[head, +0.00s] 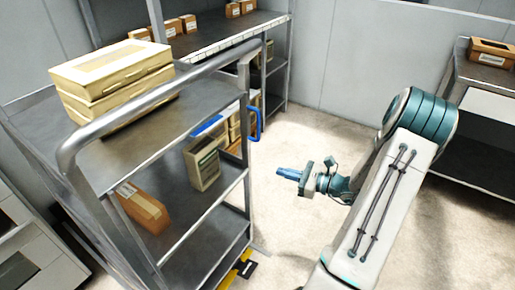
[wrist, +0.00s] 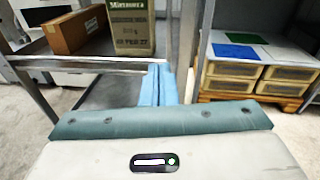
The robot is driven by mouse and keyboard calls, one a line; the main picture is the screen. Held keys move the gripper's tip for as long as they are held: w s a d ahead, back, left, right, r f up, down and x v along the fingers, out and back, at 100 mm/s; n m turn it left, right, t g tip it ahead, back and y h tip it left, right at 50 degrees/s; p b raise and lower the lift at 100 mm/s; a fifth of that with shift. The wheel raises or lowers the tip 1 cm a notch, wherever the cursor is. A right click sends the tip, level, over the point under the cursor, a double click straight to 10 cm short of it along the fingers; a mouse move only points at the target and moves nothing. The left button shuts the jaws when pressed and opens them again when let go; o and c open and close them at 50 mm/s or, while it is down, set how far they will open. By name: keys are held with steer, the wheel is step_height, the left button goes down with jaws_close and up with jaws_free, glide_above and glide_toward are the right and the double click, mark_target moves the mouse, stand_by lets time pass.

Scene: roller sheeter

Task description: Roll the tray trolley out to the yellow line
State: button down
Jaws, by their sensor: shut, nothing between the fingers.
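The grey metal trolley (head: 120,165) stands on the left in the head view, with a tubular handle rail (head: 150,95) along its upper edge and several shelves. Two stacked cream boxes sit on its top shelf, with a brown box and a green-and-cream box lower down. My gripper (head: 290,173) is to the right of the trolley, apart from it, with its blue fingers together and empty. In the wrist view the shut fingers (wrist: 158,85) point toward the trolley's shelf edge (wrist: 85,60). A yellow patch (head: 240,268) with a black part shows on the floor by the trolley's base; its full extent is hidden.
A shelf rack (head: 215,35) with brown boxes stands behind. Yellow bins (wrist: 265,75) sit on a wooden pallet, right in the wrist view. A blue loop (head: 257,125) shows beside the trolley. Another rack (head: 490,90) stands at right. The floor (head: 290,225) near my gripper is clear.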

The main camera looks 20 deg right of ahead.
steer(key=w+a+m+t+h+b, duration=0.1)
steer(key=w+a, duration=0.3)
steer(key=w, duration=0.7)
steer(key=shift+w+a+f+m+t+h, duration=0.2)
steer(key=shift+w+m+t+h, duration=0.15)
steer(key=shift+m+t, duration=0.25)
